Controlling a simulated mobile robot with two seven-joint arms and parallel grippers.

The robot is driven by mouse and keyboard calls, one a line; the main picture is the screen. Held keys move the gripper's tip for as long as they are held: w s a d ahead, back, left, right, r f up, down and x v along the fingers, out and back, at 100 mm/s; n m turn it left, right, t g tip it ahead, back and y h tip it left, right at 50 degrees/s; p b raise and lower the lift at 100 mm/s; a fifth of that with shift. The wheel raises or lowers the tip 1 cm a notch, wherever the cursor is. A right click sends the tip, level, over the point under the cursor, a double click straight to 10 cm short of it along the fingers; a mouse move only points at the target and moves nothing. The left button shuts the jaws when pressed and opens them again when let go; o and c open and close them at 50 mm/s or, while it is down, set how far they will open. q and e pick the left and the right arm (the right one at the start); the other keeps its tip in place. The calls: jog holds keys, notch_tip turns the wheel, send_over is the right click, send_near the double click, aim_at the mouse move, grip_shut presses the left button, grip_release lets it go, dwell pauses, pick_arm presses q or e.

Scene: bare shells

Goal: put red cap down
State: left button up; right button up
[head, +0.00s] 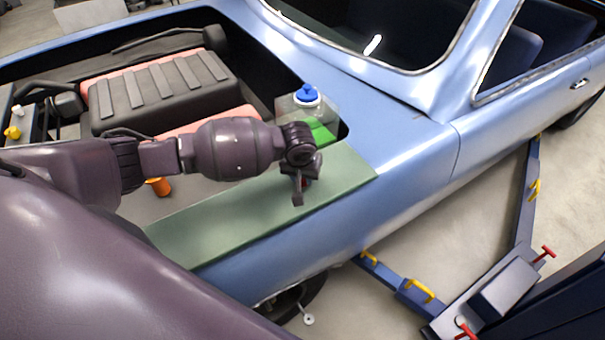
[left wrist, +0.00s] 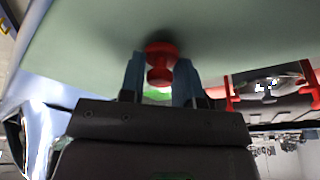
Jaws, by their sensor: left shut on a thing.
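The red cap (left wrist: 160,60) is a small spool-like piece with a wide disc, between the two fingers of my left gripper (left wrist: 161,78) in the left wrist view. My left gripper (head: 302,188) is shut on it, above or at the green mat (head: 215,228) on the blue car's fender. A dark shadow lies beside the cap on the mat in the left wrist view (left wrist: 80,45). I cannot tell whether the cap touches the mat. My right gripper is not in view.
A clear tank with a blue cap (head: 307,94) and green liquid stands just behind my left gripper. The engine's black cover (head: 158,90) and an orange piece (head: 158,186) lie in the open bay. Mat is bare to the gripper's left. A lift arm (head: 400,288) stands beside the car.

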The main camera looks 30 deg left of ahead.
pick_arm(q)
jog(key=shift+f, duration=0.1)
jog(key=o, duration=0.9)
jog(key=v, duration=1.2)
jog(key=shift+b, duration=0.3)
